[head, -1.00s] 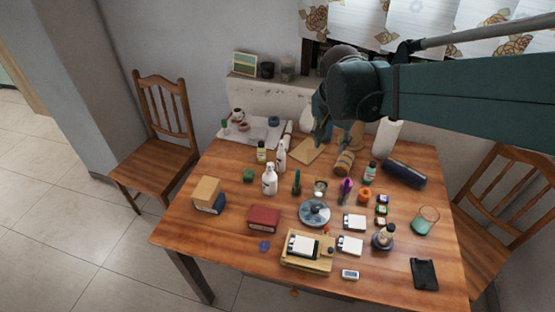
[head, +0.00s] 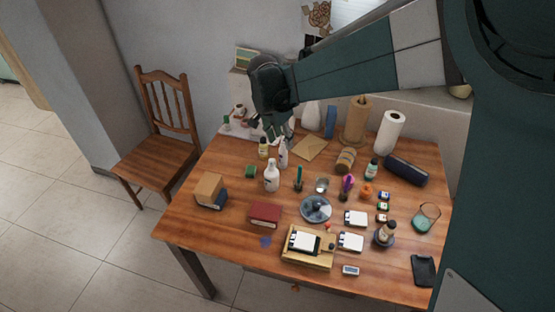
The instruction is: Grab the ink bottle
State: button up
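I cannot tell for certain which container is the ink bottle. Several small dark square jars with pale labels (head: 383,206) stand in a short column on the right part of the table. A dark round bottle with a brownish top (head: 386,232) stands nearer the front right. My gripper (head: 279,138) hangs over the back left of the table, above and behind the white bottles, far from these containers. Nothing shows clearly in it. Its fingers are small and dark here, so its opening is unclear.
White bottles (head: 271,178) and a yellow-labelled bottle (head: 263,149) stand beneath my gripper. A red box (head: 265,215), a round grey dish (head: 316,209) and a wooden stand (head: 308,259) crowd the middle and front. A paper towel roll (head: 390,132) stands at the back right.

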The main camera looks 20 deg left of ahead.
jog(key=a+f, duration=0.4)
jog(key=a, duration=0.2)
jog(key=shift+w+a+f+m+h, duration=0.2)
jog(key=shift+m+h, duration=0.1)
jog(key=shift+m, duration=0.1)
jog(key=shift+b+x, duration=0.7)
jog(key=shift+x, duration=2.65)
jog(key=shift+s+d+f, duration=0.1)
jog(key=shift+f, duration=0.05)
jog(key=shift+b+x, duration=0.8)
jog(key=shift+x, duration=1.75)
jog(key=shift+s+d, duration=0.1)
jog(key=shift+c, duration=0.3)
jog(key=c, duration=0.9)
